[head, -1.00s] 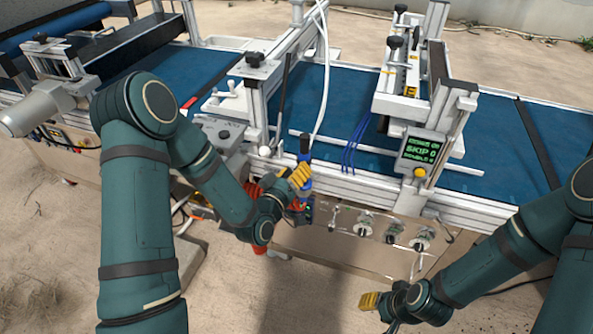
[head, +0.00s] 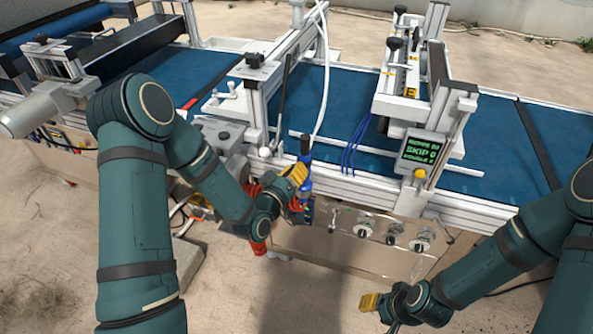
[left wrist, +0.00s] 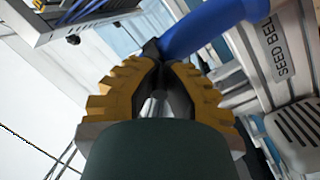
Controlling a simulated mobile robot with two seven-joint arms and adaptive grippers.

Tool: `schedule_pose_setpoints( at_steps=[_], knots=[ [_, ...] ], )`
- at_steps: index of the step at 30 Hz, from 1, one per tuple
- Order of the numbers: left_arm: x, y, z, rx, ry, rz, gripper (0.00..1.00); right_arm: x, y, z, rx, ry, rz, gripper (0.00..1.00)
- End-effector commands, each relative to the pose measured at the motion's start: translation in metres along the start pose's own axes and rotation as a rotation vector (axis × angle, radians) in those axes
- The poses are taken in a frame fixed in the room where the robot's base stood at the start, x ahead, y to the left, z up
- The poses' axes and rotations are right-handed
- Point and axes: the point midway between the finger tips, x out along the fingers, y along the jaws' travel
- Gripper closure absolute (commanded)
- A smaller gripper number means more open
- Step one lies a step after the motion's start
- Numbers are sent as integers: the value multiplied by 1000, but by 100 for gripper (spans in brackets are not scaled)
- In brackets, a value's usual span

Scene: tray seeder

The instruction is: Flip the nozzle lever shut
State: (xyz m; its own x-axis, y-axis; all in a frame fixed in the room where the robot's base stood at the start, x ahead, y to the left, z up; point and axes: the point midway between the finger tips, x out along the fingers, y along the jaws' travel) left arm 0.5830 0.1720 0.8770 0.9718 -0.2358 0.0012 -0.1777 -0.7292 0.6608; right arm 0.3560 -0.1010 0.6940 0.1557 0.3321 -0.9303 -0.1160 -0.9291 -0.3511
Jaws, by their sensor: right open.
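My left gripper (head: 297,176) is at the front edge of the machine, beside an upright blue tool with a black end (head: 305,178). In the left wrist view its yellow fingers (left wrist: 163,68) lean together, and their tips seem to meet. The blue part (left wrist: 215,28) and its black neck pass just beyond the tips; whether they touch is unclear. I cannot tell for sure which part is the nozzle lever. A small lever (head: 333,216) sits on the front panel to the right of the gripper. My right gripper (head: 368,302) is open and empty, low in front of the panel.
The front panel (head: 310,240) carries several round valves (head: 394,233). Above it runs the blue belt (head: 350,100) with metal rails. A small display (head: 421,149) stands to the right. Sandy floor lies clear in front.

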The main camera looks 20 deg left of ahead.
Motion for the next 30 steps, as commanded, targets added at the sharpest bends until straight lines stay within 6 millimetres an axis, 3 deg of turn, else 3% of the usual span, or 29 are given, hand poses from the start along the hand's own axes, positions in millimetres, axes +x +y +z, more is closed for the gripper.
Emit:
schedule_pose_setpoints(
  at_steps=[12, 24, 25, 27, 30],
  knots=[
    [1, -9, -8, 2, -144, 165, 100, 0, 0, 0, 0, 0, 0, 58],
    [1, -9, -8, 2, -159, 179, 100, 0, 0, 0, 0, 0, 0, 58],
    [1, -9, -8, 2, -159, 179, 83, 0, 0, 0, 0, 0, 0, 58],
    [1, -9, -8, 2, -159, 179, 58, 0, 0, 0, 0, 0, 0, 58],
    [1, -9, -8, 2, -159, 179, 58, 0, 0, 0, 0, 0, 0, 58]
  ],
)
